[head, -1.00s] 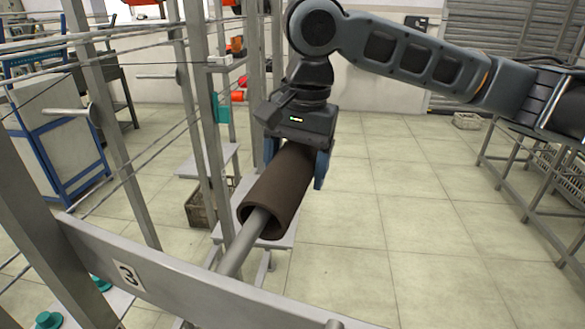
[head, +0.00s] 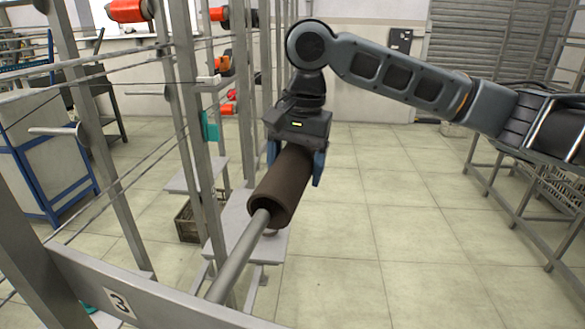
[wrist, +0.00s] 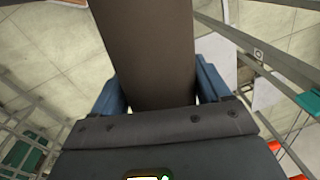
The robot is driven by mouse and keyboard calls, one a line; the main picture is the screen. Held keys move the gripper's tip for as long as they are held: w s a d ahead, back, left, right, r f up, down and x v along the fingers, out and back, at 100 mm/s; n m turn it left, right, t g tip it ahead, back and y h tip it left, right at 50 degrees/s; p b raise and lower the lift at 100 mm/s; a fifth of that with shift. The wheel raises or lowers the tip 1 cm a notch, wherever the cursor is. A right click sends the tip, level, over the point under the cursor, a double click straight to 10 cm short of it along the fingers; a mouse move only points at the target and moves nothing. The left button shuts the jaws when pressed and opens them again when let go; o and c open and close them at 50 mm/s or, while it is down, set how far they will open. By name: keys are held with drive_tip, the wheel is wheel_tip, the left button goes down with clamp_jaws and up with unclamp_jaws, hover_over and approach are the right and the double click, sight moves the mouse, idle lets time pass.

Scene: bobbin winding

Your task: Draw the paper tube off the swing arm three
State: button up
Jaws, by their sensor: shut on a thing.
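The brown paper tube (head: 281,186) is in the middle of the head view, tilted, with its open near end toward me. The swing arm (head: 238,257), a grey rod, runs from the frame bar marked 3 up into the tube's near end. My gripper (head: 296,168) is shut on the tube from above, a blue finger on each side. In the wrist view the tube (wrist: 150,50) fills the space between the blue fingers (wrist: 160,95). How far the rod reaches inside the tube is hidden.
The grey bar with the number 3 plate (head: 120,303) crosses the lower left. Metal posts and wires stand at left, with red bobbins (head: 130,10) behind. A grey shelf (head: 247,235) lies below the tube. Open tiled floor (head: 390,230) is at right, before a metal rack.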

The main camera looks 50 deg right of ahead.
drive_tip(key=shift+d, duration=0.15)
drive_tip(key=shift+w+d+p, duration=0.3)
drive_tip(key=shift+w+d, duration=0.05)
drive_tip(key=shift+d, duration=0.3)
